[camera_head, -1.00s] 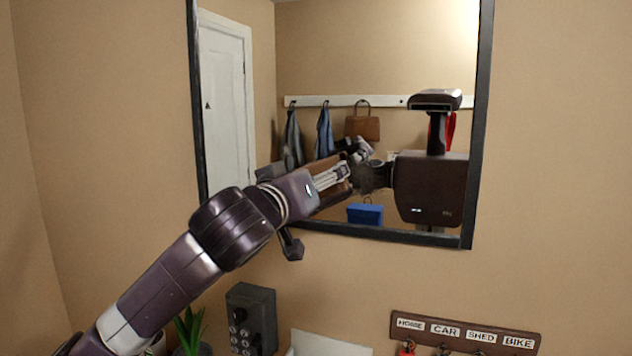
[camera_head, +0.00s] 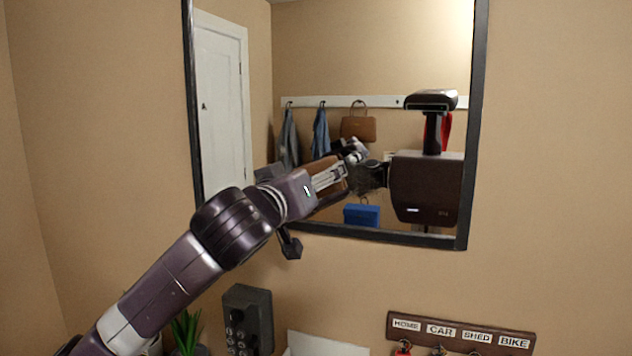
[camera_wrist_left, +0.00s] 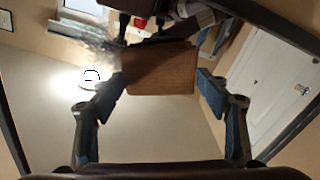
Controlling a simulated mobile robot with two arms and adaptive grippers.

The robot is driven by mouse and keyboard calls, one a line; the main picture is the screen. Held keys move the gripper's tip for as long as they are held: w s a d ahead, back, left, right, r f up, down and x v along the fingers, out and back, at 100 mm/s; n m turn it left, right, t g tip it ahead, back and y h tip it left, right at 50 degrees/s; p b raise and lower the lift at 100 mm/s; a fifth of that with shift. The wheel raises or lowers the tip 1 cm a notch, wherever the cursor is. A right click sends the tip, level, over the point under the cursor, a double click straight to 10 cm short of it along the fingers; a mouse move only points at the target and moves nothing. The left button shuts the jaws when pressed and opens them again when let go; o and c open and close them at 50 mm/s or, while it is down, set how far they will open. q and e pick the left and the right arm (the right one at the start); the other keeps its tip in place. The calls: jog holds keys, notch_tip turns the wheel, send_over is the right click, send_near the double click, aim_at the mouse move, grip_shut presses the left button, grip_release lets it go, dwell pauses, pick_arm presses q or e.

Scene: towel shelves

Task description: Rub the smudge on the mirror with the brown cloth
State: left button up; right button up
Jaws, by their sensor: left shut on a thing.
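The mirror (camera_head: 330,60) hangs on the wall in a dark frame. My left gripper (camera_head: 332,178) is in front of its lower part, shut on the brown cloth (camera_head: 324,166). In the left wrist view the cloth (camera_wrist_left: 158,70) spans the space between the fingers of the gripper (camera_wrist_left: 160,92). A dark, mottled smudge (camera_head: 370,176) shows on the glass just right of the cloth; a greyish smear, likely the same smudge (camera_wrist_left: 100,50), lies left of the cloth in the wrist view. I cannot tell whether the cloth touches the glass. My right gripper is not in view.
Below the mirror are a key rack (camera_head: 460,333) with labels, a dark grey box (camera_head: 248,318) with knobs, a white item (camera_head: 325,345) and a green plant (camera_head: 186,328). The mirror reflects my body, a door, hooks with clothes and a brown bag. Bare wall lies to the right.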

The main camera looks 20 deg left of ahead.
aim_at(352, 176)
pick_arm(q)
jog(key=shift+w, duration=0.5)
jog(key=shift+s+d, duration=0.15)
jog(key=shift+d, duration=2)
jog(key=shift+d+p, duration=0.4)
jog(key=shift+d, duration=3.55)
jog(key=shift+a, duration=2.85)
jog(key=shift+w+a+p, duration=0.15)
jog(key=shift+a+p, duration=0.05)
jog(key=shift+a, duration=1.45)
jog(key=shift+w+a+p, duration=0.15)
jog(key=shift+a, duration=1.5)
